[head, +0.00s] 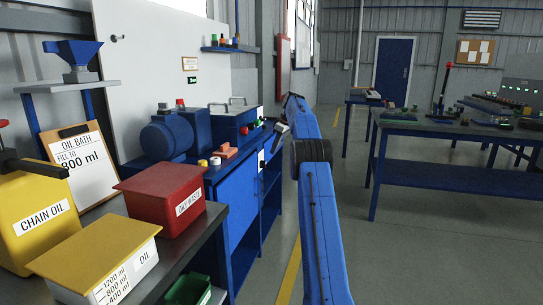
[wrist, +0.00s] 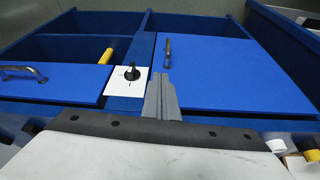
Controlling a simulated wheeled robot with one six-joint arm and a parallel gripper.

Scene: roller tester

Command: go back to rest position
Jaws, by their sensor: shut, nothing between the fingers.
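My gripper (head: 281,130) is at the end of my blue arm, in front of the blue tester bench (head: 229,222). In the wrist view my grey gripper fingers (wrist: 162,90) are together with nothing between them. They point toward the blue bench front. A white plate with a black knob (wrist: 130,73) is just left of the fingertips in the wrist view. I cannot tell the exact gap between fingertips and bench.
A side table at left holds a yellow chain oil can (head: 40,222), a red bin (head: 172,190) and an oil container (head: 105,262). Blue doors with handles (wrist: 168,53) face the wrist camera. A blue workbench (head: 455,180) stands right; the floor (head: 410,255) before it is clear.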

